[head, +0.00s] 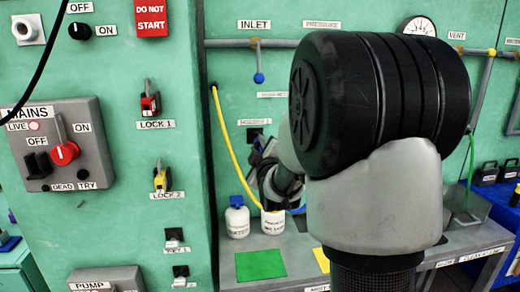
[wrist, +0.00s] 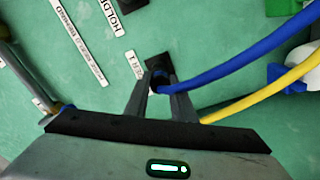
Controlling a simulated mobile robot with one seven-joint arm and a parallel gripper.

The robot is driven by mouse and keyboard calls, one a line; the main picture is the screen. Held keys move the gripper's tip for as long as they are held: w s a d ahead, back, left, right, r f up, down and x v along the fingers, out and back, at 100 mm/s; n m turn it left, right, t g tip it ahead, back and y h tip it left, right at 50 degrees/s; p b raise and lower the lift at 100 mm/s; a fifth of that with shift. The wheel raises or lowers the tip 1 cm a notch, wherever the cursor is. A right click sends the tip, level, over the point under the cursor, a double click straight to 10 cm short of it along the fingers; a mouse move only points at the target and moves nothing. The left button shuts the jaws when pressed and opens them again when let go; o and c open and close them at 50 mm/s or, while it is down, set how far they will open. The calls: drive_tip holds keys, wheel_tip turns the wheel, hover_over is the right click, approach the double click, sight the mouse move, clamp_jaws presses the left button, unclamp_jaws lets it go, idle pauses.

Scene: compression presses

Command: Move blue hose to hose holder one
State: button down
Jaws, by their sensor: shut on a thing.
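My gripper (wrist: 160,88) is shut on the end of the blue hose (wrist: 235,65) in the wrist view. The held end is right at a dark square holder (wrist: 157,62) on the green wall; I cannot tell whether it is seated in it. A small label, partly legible, is beside this holder. In the head view my gripper (head: 262,155) is at the wall just below the holder (head: 255,133), partly hidden by my arm. A short piece of the blue hose (head: 298,210) shows low beside my arm.
A yellow hose (head: 232,145) hangs from the wall into a white labelled container (head: 273,223); it also runs near the blue hose in the wrist view (wrist: 265,92). A blue-capped white bottle (head: 237,222) stands left of the container on the grey shelf (head: 300,255).

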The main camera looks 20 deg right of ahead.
drive_tip(key=shift+b+x, duration=0.45)
drive_tip(key=shift+x, duration=0.75)
drive_tip(key=c, duration=1.4)
unclamp_jaws()
drive_tip(key=shift+c, duration=0.2)
